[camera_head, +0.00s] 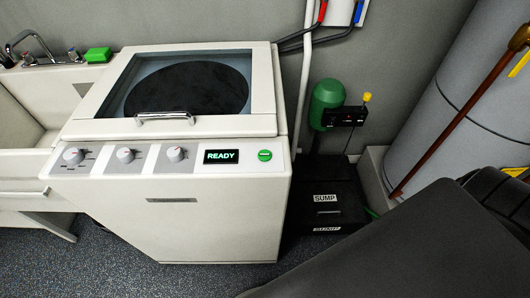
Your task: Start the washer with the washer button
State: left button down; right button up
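The white top-loading washer (220,220) stands left of centre. Its lid (105,97), with a window and a metal handle, is shut. The control panel along its front top edge has three knobs, a dark display (221,157) that reads READY in green, and a round green washer button (264,155) at the right end. Nothing covers the button. Neither of my grippers is in view.
A sink (28,105) with a tap and a green block (98,54) are at left. A black SUMP box (325,197) and green pump (327,97) stand right of the washer. A large dark surface (410,255) fills the lower right. Floor is clear before the washer.

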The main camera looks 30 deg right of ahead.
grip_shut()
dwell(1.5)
